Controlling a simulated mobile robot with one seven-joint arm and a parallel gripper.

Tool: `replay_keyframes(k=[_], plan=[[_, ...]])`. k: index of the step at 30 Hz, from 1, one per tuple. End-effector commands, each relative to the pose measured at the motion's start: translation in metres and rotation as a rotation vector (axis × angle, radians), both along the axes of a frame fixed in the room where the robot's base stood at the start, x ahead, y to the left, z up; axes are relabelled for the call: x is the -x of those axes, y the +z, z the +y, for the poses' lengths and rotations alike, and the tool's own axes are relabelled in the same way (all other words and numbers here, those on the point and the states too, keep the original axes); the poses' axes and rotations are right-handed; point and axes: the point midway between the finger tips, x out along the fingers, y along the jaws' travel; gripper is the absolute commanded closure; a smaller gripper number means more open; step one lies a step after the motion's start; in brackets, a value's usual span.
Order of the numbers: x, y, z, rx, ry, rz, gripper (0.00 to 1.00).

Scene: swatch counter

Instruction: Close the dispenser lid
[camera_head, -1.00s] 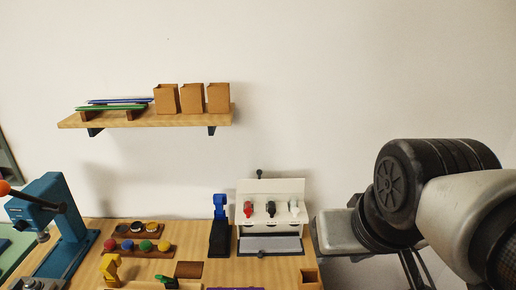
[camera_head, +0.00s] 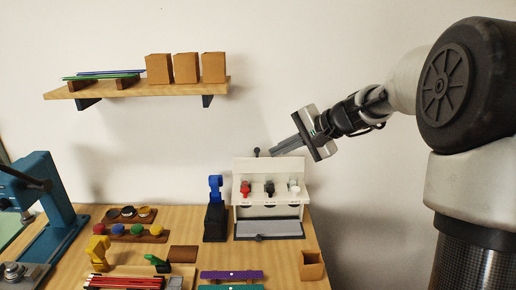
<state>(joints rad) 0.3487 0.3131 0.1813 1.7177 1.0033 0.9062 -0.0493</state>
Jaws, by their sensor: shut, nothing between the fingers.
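The dispenser (camera_head: 270,211) is a white box at the back of the counter, with red, black and white taps on its front and a grey tray below. My gripper (camera_head: 274,149) is shut and empty. It hangs in the air at the dispenser's upper edge, its fingers pointing left and slightly down. I cannot tell whether it touches the dispenser.
A blue and black device (camera_head: 215,212) stands just left of the dispenser. A wooden shelf (camera_head: 140,88) with several brown boxes hangs on the wall. A blue press (camera_head: 52,200) is at the far left. A small brown box (camera_head: 312,265) sits at the right counter edge.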

Motion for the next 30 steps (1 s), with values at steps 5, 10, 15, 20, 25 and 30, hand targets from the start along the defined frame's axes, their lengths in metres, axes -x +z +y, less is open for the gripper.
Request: replay_keyframes(k=[5, 10, 15, 20, 25, 30], plan=[[-0.08, -0.049, -0.036, -0.262, -0.155, 0.01, 1.0], [-0.112, -0.063, -0.058, -0.379, -0.227, 0.003, 1.0], [-0.122, -0.067, -0.059, -0.407, -0.245, 0.001, 1.0], [-0.135, -0.074, -0.043, -0.407, -0.242, 0.003, 1.0], [-0.157, -0.086, -0.02, -0.405, -0.243, 0.004, 1.0], [-0.177, -0.096, 0.0, -0.403, -0.243, 0.003, 1.0]])
